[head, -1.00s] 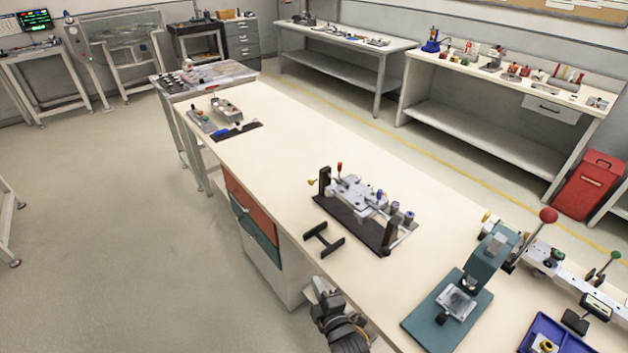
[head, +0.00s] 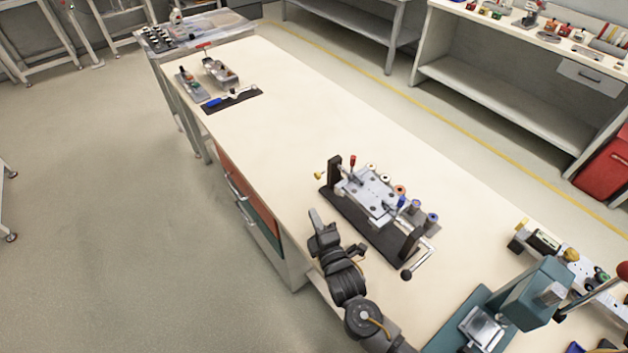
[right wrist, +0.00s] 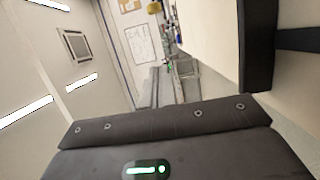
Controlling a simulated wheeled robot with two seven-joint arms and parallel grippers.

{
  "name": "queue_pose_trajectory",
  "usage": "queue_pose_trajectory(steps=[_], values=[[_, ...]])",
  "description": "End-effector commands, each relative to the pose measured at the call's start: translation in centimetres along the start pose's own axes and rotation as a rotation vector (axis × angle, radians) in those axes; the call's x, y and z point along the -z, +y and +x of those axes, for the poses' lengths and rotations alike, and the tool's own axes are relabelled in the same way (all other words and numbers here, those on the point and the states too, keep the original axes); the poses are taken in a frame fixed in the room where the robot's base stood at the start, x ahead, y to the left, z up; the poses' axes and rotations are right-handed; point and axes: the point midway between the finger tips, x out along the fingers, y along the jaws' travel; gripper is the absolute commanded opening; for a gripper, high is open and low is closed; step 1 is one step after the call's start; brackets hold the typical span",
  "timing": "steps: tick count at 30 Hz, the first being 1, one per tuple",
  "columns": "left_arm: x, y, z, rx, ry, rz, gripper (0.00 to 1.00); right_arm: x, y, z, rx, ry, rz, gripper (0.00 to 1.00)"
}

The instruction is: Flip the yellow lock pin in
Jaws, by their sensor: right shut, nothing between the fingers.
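The yellow lock pin (head: 318,175) shows as a small yellow knob at the left end of the fixture, beside its dark upright post (head: 335,168). The fixture has a grey plate (head: 372,195) on a black base (head: 345,212), with a red-tipped lever and several coloured knobs. My right gripper (head: 314,217) is shut and empty, at the table's near edge. In the picture it lies below the pin, apart from it. My left gripper is not in view. In the right wrist view a yellow piece (right wrist: 153,7) shows at the top edge; I cannot tell if it is the pin.
A crank handle (head: 418,263) sticks out at the fixture's right end. A teal press (head: 535,295) stands at the right. A black mat with a blue-handled tool (head: 216,101) lies toward the far end. The table between is clear.

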Motion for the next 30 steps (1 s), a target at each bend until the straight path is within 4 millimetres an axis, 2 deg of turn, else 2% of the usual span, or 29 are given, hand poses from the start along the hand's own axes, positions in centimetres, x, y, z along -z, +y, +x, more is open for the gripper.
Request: queue_pose_trajectory(steps=[3,8,14,21,24,30], values=[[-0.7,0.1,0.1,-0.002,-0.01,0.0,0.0,-0.1,-0.1,0.2,-0.001,-0.001,0.0,0.0],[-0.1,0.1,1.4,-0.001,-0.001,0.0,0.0,-0.1,-0.3,1.7,-0.003,-0.001,0.0,0.0],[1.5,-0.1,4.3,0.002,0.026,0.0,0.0,0.1,-0.6,5.6,-0.004,0.002,0.001,0.0],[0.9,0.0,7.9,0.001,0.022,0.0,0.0,0.2,-0.6,10.4,-0.004,0.004,0.0,0.0],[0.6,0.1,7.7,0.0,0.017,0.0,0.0,-1.6,-0.2,10.6,-0.001,0.002,-0.001,0.0],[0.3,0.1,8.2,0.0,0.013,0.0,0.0,-3.3,-0.1,11.0,0.0,0.004,0.0,0.0]])
